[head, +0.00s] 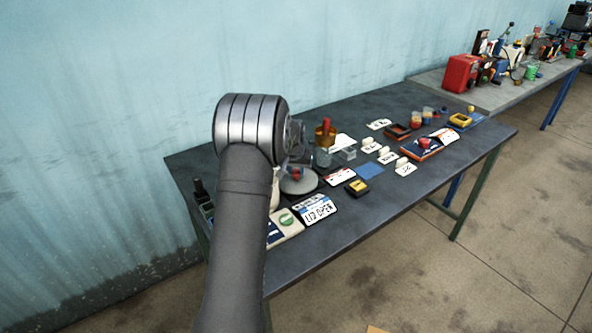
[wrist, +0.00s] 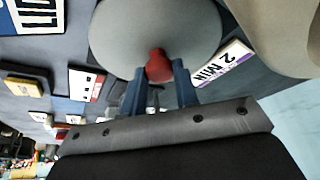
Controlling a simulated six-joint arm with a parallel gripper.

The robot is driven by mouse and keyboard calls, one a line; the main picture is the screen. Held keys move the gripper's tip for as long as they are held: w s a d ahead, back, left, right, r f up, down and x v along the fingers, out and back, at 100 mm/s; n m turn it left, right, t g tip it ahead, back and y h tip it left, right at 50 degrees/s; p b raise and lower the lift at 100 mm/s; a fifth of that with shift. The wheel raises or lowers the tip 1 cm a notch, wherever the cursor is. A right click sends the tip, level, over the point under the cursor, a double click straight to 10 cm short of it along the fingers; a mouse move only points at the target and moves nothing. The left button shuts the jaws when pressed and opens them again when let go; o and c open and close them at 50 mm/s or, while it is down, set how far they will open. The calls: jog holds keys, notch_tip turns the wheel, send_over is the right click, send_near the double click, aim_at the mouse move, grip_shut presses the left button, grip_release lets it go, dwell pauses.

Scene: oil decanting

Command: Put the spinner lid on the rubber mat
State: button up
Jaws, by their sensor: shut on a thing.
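The spinner lid is a round grey disc (wrist: 150,28) with a red knob (wrist: 159,66) in the wrist view. My gripper (wrist: 159,80) is shut on the red knob, one blue finger on each side. In the head view the lid (head: 299,186) shows just right of my wrist, over the near left part of the table, partly hidden by my arm. I cannot tell how high it is above the table. A flat blue square (head: 369,171) to its right looks like the rubber mat, and it appears bare.
A "LID OPEN" card (head: 318,209) lies in front of the lid. A black and yellow block (head: 357,187) lies near the blue square. A copper-coloured cup (head: 325,137) stands behind, with several small white labels (head: 387,156) to the right. The table's front edge is clear.

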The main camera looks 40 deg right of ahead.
jog(key=shift+f, duration=0.15)
jog(key=o, duration=1)
jog(key=v, duration=1.2)
jog(key=shift+r, duration=0.2)
jog(key=shift+f, duration=0.15)
